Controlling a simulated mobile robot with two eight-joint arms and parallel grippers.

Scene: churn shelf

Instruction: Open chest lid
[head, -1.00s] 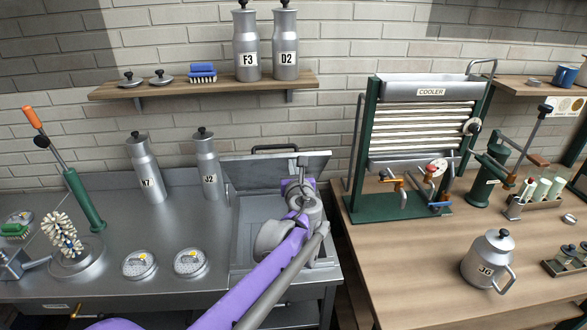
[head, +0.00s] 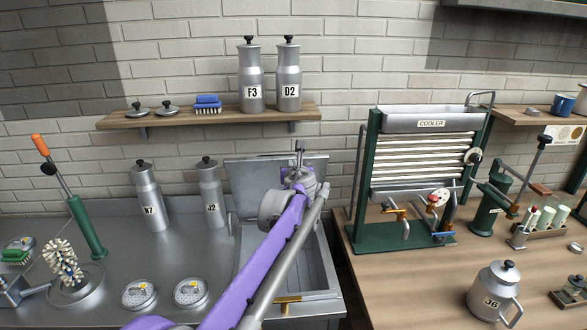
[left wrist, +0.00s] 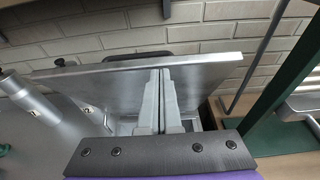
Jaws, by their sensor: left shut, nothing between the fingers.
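The metal chest (head: 322,262) is set at the right end of the steel counter, and its interior shows beside my arm. Its lid (head: 250,180) stands raised at the back, close to the brick wall. In the left wrist view the lid (left wrist: 105,92) spans the picture, with a dark handle behind its top edge. My left gripper (head: 299,150) is at the lid's upper part, in front of its inner face. Its fingers (left wrist: 160,78) are together and empty; whether they touch the lid I cannot tell. My arm hides part of the chest. My right gripper is not in view.
Cans N7 (head: 150,197) and J2 (head: 210,187) stand left of the lid. A wooden shelf (head: 225,117) hangs above, bearing cans F3 and D2. The cooler (head: 420,160) stands to the right on a wooden table, beyond a narrow gap.

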